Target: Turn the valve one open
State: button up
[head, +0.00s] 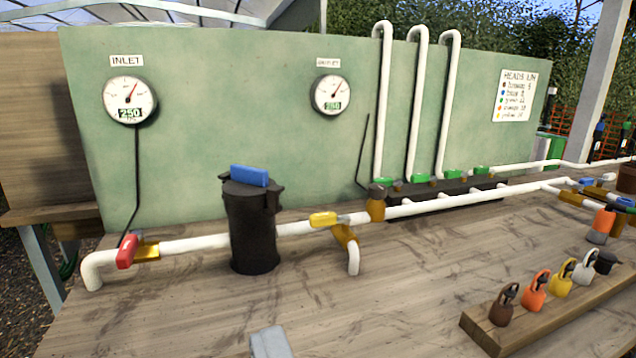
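Green-handled valves sit at the feet of three white riser pipes, the leftmost (385,182), a middle one (420,178) and ones further right (453,174). I see no number on them, so I cannot tell which is valve one. A red-handled valve (127,251) is at the left end of the white main pipe. A yellow-handled valve (324,219) is mid-pipe, its handle roughly along the pipe. A grey block at the bottom edge, seemingly the tip of my gripper (270,343), is cut off. It is apart from all valves, and its fingers cannot be made out.
A black filter housing (252,225) with a blue top stands on the pipe. The inlet gauge (130,100) and outlet gauge (332,94) hang on the green panel (220,130). A wooden rack (490,333) of several padlocks lies front right. The front middle bench is clear.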

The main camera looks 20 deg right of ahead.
aim_at(388, 182)
jog(key=i+l, duration=0.8)
jog(key=i+j+u, duration=0.05)
